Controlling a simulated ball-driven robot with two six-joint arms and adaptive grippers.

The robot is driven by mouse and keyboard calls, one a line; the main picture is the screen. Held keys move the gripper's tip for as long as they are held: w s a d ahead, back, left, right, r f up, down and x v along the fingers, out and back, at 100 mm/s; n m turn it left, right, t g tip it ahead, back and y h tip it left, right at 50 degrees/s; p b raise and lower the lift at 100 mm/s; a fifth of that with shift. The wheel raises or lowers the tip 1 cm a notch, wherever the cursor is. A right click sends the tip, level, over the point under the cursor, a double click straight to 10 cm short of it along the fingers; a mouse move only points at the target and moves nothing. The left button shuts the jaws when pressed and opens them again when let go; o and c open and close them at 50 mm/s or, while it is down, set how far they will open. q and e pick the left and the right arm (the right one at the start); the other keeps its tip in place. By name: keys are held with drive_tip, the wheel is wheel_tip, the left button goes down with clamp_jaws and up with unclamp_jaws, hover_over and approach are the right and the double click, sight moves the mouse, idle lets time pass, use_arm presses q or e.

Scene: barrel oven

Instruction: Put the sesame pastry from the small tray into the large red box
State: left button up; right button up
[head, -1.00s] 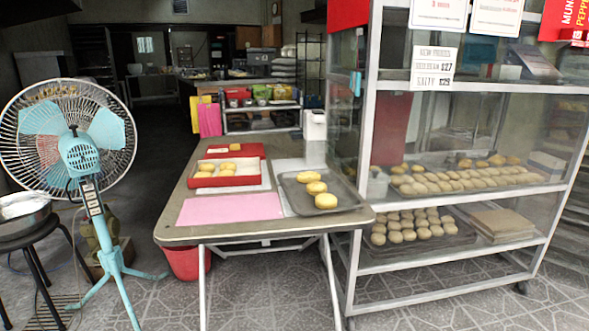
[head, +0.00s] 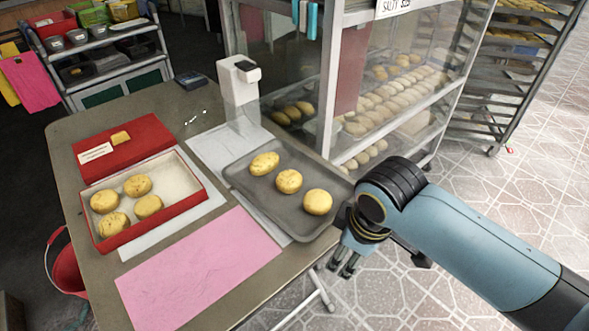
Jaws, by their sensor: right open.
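A small grey tray (head: 246,196) lies on the table and holds three pastries in a diagonal row. The far one (head: 265,163) is oval and looks speckled; the middle one (head: 289,181) and the near one (head: 318,202) are round. I cannot tell for sure which has sesame. The large red box (head: 200,200) stands open to the left, lined in white, with several round pastries inside. My right gripper (head: 341,267) is open and empty, pointing down just off the table's right edge, beside the tray's near right corner. My left gripper is out of view.
A red lid or smaller box (head: 138,150) with a small yellow piece lies behind the large box. A pink mat (head: 200,268) covers the table front. A white dispenser (head: 239,90) stands behind the tray. A glass cabinet (head: 345,60) borders the table's right side.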

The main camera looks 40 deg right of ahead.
sight(288, 178)
drive_tip(key=w+r+n+p, duration=0.2)
drive_tip(key=w+r+n, duration=0.2)
drive_tip(key=r, duration=0.5)
drive_tip(key=w+n, duration=0.1)
drive_tip(key=w, duration=0.1)
drive_tip(key=w+n, duration=0.4)
drive_tip(key=w, duration=0.1)
drive_tip(key=shift+d+g, duration=0.3)
drive_tip(key=shift+g, duration=0.1)
drive_tip(key=w+n, duration=0.3)
drive_tip(key=w+r+n, duration=0.1)
drive_tip(key=w+n, duration=0.1)
drive_tip(key=w, duration=0.1)
drive_tip(key=w+d+n+g+y, duration=0.1)
drive_tip(key=w+n, duration=0.2)
drive_tip(key=shift+w+r+n, duration=0.15)
drive_tip(key=shift+r+n, duration=0.15)
drive_tip(key=shift+r, duration=0.1)
wheel_tip(288, 178, down, 10)
drive_tip(key=shift+a+r+b, duration=0.1)
drive_tip(key=shift+b, duration=0.65)
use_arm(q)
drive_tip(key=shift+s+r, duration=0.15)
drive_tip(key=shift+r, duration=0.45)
use_arm(e)
drive_tip(key=shift+c, duration=0.2)
drive_tip(key=c, duration=0.8)
